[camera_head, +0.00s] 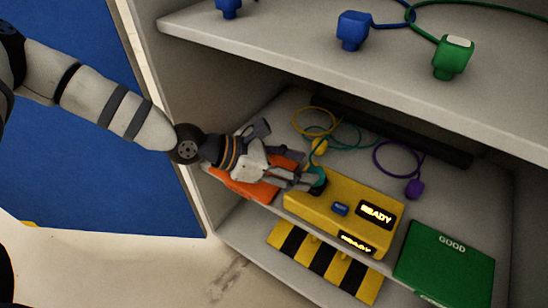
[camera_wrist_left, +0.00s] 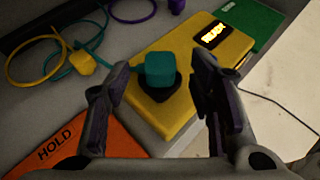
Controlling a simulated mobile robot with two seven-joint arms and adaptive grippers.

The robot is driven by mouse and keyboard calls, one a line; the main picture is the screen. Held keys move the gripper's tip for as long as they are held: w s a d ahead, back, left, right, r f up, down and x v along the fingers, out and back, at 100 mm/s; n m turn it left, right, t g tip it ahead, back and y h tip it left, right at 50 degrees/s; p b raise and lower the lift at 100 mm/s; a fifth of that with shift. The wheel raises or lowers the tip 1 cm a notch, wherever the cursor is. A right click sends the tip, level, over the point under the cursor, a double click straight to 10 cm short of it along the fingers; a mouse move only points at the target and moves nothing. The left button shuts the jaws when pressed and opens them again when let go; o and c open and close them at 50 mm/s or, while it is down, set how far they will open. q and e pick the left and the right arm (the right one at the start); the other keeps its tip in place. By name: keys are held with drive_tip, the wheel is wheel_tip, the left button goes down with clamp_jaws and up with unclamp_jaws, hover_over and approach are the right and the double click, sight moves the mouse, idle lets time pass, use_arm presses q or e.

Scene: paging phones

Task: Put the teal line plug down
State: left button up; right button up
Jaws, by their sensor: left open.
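The teal line plug (camera_head: 319,175) sits upright at the left end of the yellow box (camera_head: 298,202). In the left wrist view the plug (camera_wrist_left: 160,68) stands on a dark base on the yellow box (camera_wrist_left: 190,90). My left gripper (camera_head: 309,180) reaches in from the left at the plug. In the wrist view the gripper (camera_wrist_left: 160,78) is open, with a finger on each side of the plug and visible gaps between. A teal cord (camera_wrist_left: 92,42) loops behind the plug. My right gripper is not in view.
An orange HOLD pad (camera_head: 243,185) lies left of the yellow box, a green GOOD pad (camera_head: 445,265) right. Yellow (camera_head: 320,146) and purple (camera_head: 415,189) plugs lie behind. The upper shelf (camera_head: 300,55) overhangs, bearing blue (camera_head: 352,30) and green (camera_head: 453,57) plugs. A striped strip (camera_head: 322,258) lies in front.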

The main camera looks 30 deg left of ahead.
use_arm(q)
drive_tip(key=p+v, duration=0.4)
drive_tip(key=v, duration=0.5)
drive_tip(key=s+d+f+m+g+y, duration=0.2)
drive_tip(key=s+f+m+g, duration=0.4)
drive_tip(key=s, duration=0.5)
drive_tip(key=s+d+f+m+g+y, duration=0.2)
drive_tip(key=s+f+m+g, duration=0.2)
drive_tip(key=s+f, duration=0.6)
drive_tip(key=s+a+m+g+y, duration=0.1)
drive_tip(key=s+m+g+y, duration=0.1)
drive_tip(key=s+m, duration=0.6)
drive_tip(key=s+a+m+g+y, duration=0.1)
drive_tip(key=s+m+g+y, duration=0.1)
drive_tip(key=s+m, duration=0.6)
drive_tip(key=s+y, duration=0.1)
drive_tip(key=s, duration=0.6)
drive_tip(key=shift+s+a, duration=0.35)
drive_tip(key=shift+a, duration=0.05)
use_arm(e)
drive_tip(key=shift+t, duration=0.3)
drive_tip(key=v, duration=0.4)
